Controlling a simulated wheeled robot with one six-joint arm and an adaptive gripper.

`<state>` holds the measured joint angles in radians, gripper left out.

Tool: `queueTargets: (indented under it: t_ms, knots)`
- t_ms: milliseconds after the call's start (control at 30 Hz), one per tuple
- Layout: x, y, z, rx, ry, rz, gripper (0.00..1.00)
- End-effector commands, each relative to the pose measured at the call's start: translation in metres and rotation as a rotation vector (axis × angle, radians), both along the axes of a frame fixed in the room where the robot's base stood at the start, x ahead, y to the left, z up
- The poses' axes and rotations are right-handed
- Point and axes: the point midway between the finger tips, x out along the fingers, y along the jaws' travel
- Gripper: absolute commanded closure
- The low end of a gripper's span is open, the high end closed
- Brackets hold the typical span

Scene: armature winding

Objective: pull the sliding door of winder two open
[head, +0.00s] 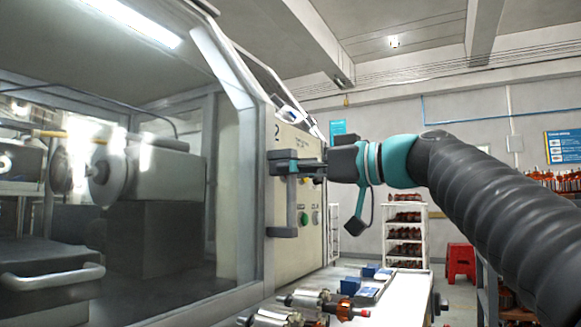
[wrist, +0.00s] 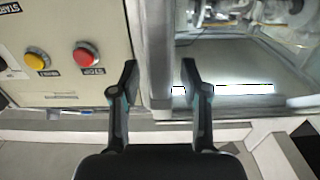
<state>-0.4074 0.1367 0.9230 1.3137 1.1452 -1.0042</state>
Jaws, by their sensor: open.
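Winder two is the large cabinet at the left of the head view, with a "2" on its cream control panel (head: 300,240). Its glazed sliding door (head: 225,200) has a grey frame and looks closed against the panel. My gripper (head: 300,167) is at the upper part of this handle. In the wrist view my gripper (wrist: 159,78) is open, its fingers on either side of a grey upright (wrist: 155,50). I cannot tell whether this is handle or frame, or whether the fingers touch it.
Red (wrist: 86,55) and yellow (wrist: 36,58) buttons sit beside the fingers in the wrist view. A bench with metal armatures (head: 310,300) and blue boxes stands below my arm. A white shelf (head: 405,235) and red stool (head: 460,258) stand farther back.

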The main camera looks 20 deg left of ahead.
Motion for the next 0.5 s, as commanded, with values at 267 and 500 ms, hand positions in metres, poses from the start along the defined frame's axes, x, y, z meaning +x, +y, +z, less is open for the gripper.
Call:
queueTargets:
  t_ms: [267,500]
  knots:
    - [0.0001,0.0011,-0.0003,0.000,0.000,0.000,0.57]
    - [0.0001,0.0010,-0.0003,0.000,0.000,0.000,1.00]
